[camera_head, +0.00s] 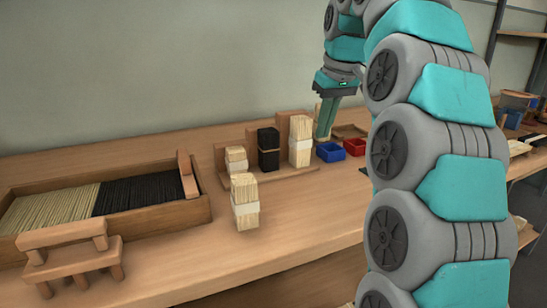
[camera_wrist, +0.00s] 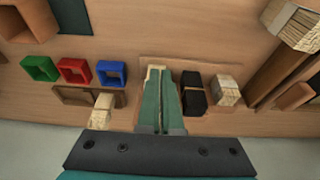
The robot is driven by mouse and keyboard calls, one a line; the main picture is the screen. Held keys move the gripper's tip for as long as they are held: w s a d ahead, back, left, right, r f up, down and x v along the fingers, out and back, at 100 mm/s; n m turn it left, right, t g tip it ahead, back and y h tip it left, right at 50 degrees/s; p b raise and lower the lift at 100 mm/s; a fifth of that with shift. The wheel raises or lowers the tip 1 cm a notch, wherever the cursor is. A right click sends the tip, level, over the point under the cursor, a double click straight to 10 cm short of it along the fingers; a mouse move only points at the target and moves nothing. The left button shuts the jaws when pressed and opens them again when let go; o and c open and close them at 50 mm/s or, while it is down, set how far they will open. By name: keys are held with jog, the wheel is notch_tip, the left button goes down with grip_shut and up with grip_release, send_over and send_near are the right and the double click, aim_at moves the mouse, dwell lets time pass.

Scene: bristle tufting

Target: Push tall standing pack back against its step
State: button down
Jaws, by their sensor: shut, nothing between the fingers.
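The tall standing pack (camera_head: 300,142) is a pale bristle bundle with a white band. It stands upright at the right end of a wooden stepped rack (camera_head: 285,173), in front of an upright wooden step. Whether it touches the step I cannot tell. My gripper (camera_head: 323,136) is shut and empty, pointing down just right of this pack in the head view. In the wrist view my gripper (camera_wrist: 160,88) covers most of the pack; only a pale strip (camera_wrist: 155,68) shows past the fingertips. Contact is unclear.
A black pack (camera_head: 268,149) and a short pale pack (camera_head: 236,159) stand left on the rack. Another pale pack (camera_head: 245,203) stands on the table in front. Blue (camera_head: 330,152) and red (camera_head: 354,147) bins sit right. A bristle tray (camera_head: 150,220) lies left.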

aim_at(300, 141)
jog(key=shift+b+x, duration=0.9)
jog(key=shift+x, duration=4.1)
jog(key=shift+w+a+p, duration=0.2)
jog(key=shift+w+a, duration=0.1)
jog(key=shift+w, duration=0.65)
jog(key=shift+w+a+p, duration=0.2)
jog(key=shift+w+a, duration=0.05)
jog(key=shift+w, duration=0.65)
